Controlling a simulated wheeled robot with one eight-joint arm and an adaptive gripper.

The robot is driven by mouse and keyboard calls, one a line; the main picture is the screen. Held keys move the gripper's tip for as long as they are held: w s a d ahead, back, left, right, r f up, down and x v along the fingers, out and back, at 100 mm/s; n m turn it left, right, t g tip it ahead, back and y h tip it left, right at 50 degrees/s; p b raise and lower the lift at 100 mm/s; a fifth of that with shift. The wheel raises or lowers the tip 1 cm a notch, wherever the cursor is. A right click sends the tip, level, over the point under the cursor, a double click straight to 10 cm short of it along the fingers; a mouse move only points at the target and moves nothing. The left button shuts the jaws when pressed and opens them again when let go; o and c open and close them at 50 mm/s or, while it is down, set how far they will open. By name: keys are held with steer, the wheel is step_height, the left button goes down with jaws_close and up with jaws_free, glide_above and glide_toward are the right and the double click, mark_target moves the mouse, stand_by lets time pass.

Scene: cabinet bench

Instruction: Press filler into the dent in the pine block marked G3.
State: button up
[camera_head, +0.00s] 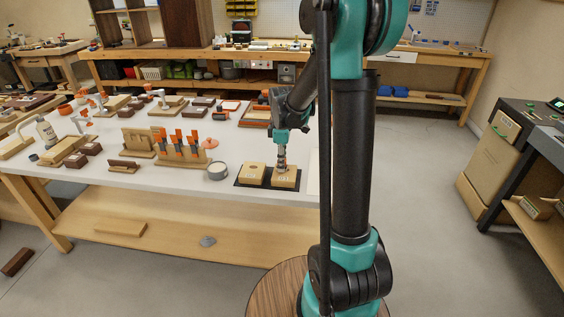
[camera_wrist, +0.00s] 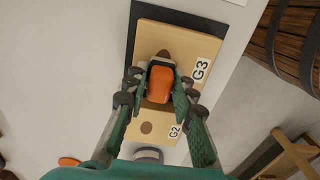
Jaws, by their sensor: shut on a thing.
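The pine block marked G3 (camera_wrist: 193,48) lies on a black mat (camera_wrist: 137,22). A brown oval spot (camera_wrist: 163,54) shows on its top, partly covered by the tool. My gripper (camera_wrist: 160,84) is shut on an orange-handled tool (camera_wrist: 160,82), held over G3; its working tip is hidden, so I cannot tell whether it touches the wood. In the head view my gripper (camera_head: 281,150) points down at the right-hand block (camera_head: 285,180). The pine block marked G2 (camera_wrist: 170,138) lies beside G3, with its own brown spot.
A round grey tin (camera_head: 217,172) stands left of the mat. A wooden rack (camera_head: 183,155) holds several orange-handled tools, with an orange disc-shaped thing (camera_head: 209,143) nearby.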

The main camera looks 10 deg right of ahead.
steer(key=shift+f, duration=0.15)
steer(key=shift+d, duration=0.1)
steer(key=shift+s+d, duration=0.2)
steer(key=shift+d, duration=0.35)
steer(key=shift+s+d, duration=0.15)
steer(key=shift+d, duration=0.4)
steer(key=shift+a, duration=0.1)
steer(key=shift+w+a, duration=0.2)
steer(key=shift+a, duration=0.35)
steer(key=shift+w+a, duration=0.15)
steer(key=shift+a, duration=0.4)
steer(key=shift+d, duration=0.1)
steer(key=shift+s+d, duration=0.2)
steer(key=shift+d, duration=0.35)
steer(key=shift+s+d, duration=0.2)
steer(key=shift+d, duration=0.35)
